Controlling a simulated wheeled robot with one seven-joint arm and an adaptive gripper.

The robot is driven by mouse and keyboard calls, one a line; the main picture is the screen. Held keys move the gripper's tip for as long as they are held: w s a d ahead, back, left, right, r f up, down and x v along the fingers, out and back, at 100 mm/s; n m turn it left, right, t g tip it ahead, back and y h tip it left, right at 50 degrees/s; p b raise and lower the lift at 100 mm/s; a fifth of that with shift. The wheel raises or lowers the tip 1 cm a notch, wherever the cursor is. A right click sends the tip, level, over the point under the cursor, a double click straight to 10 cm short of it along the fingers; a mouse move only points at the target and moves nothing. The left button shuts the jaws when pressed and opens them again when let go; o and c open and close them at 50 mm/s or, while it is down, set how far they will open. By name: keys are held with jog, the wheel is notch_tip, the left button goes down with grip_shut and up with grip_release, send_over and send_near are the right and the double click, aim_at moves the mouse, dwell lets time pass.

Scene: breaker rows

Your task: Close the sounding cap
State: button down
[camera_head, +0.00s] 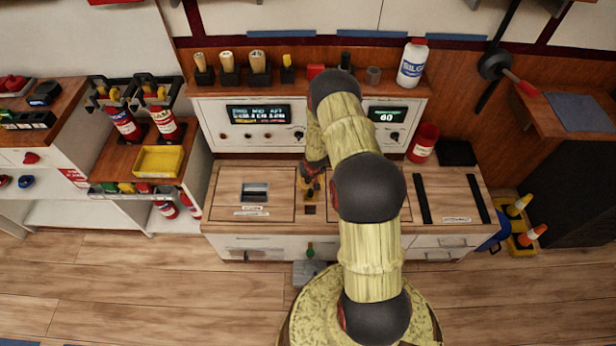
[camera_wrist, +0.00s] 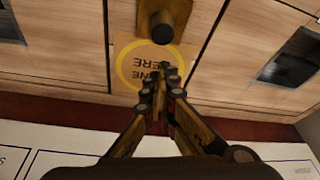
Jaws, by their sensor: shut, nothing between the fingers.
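A brass fitting with a dark round end (camera_wrist: 163,22), which looks like the sounding cap, shows at the top of the wrist view. It stands on the wooden counter beside a yellow ring label with upside-down lettering (camera_wrist: 130,68). My gripper (camera_wrist: 164,70) is shut and empty, its fingertips over the label and just short of the dark end in the picture. I cannot tell whether they touch. In the head view my gripper (camera_head: 313,178) is at the middle of the counter (camera_head: 225,210), partly hidden by my arm. Whether the cap stands open is unclear.
A recessed latch plate (camera_head: 255,192) lies left on the counter and two dark strips (camera_head: 423,198) lie right. Behind is a panel with displays (camera_head: 259,113), under a shelf with handled tools (camera_head: 228,68) and a white bottle (camera_head: 412,63). A red can (camera_head: 423,142) stands at the back right.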

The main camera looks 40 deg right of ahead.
jog(key=shift+s+a+b, duration=0.2)
jog(key=shift+s+b, duration=0.1)
jog(key=shift+s, duration=0.2)
jog(key=shift+s+a+b, duration=0.2)
jog(key=shift+s+b, duration=0.05)
jog(key=shift+s, duration=0.2)
